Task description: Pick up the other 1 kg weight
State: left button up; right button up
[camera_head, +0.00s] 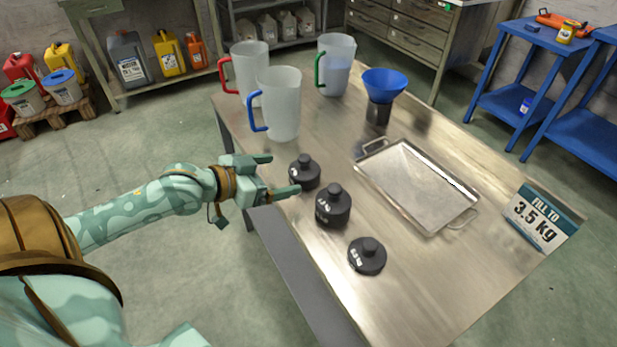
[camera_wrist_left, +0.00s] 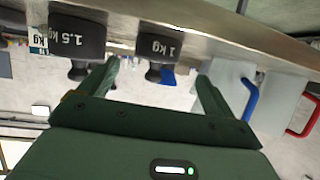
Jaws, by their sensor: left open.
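A black 1 kg weight (camera_head: 304,173) with a knob on top stands near the left edge of the metal table. In the left wrist view the 1 kg weight (camera_wrist_left: 161,45) appears upside down, its label readable. My left gripper (camera_head: 284,174) is open and empty beside it, fingers pointing at it. In the left wrist view it lies just beyond and between the fingertips (camera_wrist_left: 158,70), seemingly untouched. A larger 1.5 kg weight (camera_head: 333,207) stands close by; it also shows in the left wrist view (camera_wrist_left: 77,42). A flatter black weight (camera_head: 367,257) stands nearer, its label unclear.
An empty metal tray (camera_head: 455,188) lies right of the weights. Behind are jugs with blue (camera_head: 285,110), red (camera_head: 250,55) and green (camera_head: 337,60) handles, and a blue funnel (camera_head: 384,83). A "FILL TO 3.5 kg" sign (camera_head: 541,217) stands at the right edge.

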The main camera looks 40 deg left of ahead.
aim_at(296, 172)
pick_arm(q)
jog(key=shift+x, duration=1)
jog(key=shift+w+f+b, duration=0.25)
jog(key=shift+w+b, duration=0.05)
jog(key=shift+b, duration=0.1)
jog(key=shift+w+d, duration=0.1)
jog(key=shift+w, duration=0.05)
jog(key=shift+w+d+f+b, duration=0.15)
jog(key=shift+w+f+b, duration=0.1)
jog(key=shift+b, duration=0.2)
jog(key=b+x, duration=0.3)
jog(key=x, duration=0.1)
jog(key=shift+d+f, duration=0.1)
jog(key=shift+d, duration=0.05)
jog(key=shift+w, duration=0.2)
jog(key=shift+d, duration=0.1)
jog(key=c, duration=1.7)
jog(key=shift+r, duration=0.3)
jog(key=shift+c, duration=0.7)
pick_arm(e)
jog(key=shift+n+h, duration=0.3)
jog(key=shift+n, duration=0.2)
jog(key=f, duration=0.1)
jog(key=w+d+f, duration=0.1)
jog(key=d+f, duration=0.1)
jog(key=shift+w+d+f, duration=0.25)
jog(key=shift+f, duration=0.1)
